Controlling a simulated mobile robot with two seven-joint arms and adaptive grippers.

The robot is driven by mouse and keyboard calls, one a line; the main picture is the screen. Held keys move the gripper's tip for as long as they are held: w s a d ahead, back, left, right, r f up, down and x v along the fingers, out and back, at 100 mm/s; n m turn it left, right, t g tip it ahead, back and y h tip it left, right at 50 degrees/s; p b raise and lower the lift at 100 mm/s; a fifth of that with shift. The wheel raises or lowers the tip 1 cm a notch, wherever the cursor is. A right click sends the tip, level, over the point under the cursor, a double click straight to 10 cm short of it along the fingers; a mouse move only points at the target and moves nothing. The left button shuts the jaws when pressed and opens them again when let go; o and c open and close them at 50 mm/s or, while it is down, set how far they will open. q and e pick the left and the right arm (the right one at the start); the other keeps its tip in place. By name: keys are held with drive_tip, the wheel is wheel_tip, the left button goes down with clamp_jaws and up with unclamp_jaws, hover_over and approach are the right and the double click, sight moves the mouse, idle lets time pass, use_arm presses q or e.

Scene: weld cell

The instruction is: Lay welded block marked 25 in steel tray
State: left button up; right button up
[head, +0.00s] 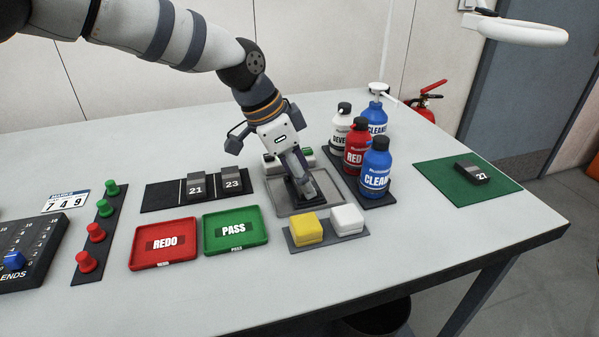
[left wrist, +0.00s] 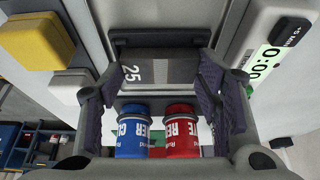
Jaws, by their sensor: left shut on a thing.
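My left gripper (head: 303,193) reaches down over the steel tray (head: 331,208), a shallow grey tray near the middle of the table. In the left wrist view its fingers (left wrist: 165,95) are shut on the welded block marked 25 (left wrist: 172,69), a grey and black block whose number shows sideways. In the head view the gripper largely hides the block, and a dark part shows low at the fingertips. I cannot tell whether the block touches the tray floor. My right gripper is not in view.
Blocks 21 (head: 196,187) and 23 (head: 232,180) stand on a dark rack left of the tray. Red REDO (head: 163,262) and green PASS (head: 236,248) trays lie front left. Yellow (head: 306,229) and white (head: 347,219) blocks sit in front. Bottles (head: 376,168) stand right; block 27 (head: 473,173) lies far right.

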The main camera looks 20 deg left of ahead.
use_arm(q)
drive_tip(key=shift+s+f, duration=0.15)
drive_tip(key=shift+f, duration=0.2)
drive_tip(key=o, duration=1.5)
drive_tip(key=shift+r, duration=0.1)
wheel_tip(320, 180, up, 2)
drive_tip(key=shift+r, duration=0.1)
drive_tip(key=shift+r+p, duration=0.6)
drive_tip(key=shift+r, duration=1.9)
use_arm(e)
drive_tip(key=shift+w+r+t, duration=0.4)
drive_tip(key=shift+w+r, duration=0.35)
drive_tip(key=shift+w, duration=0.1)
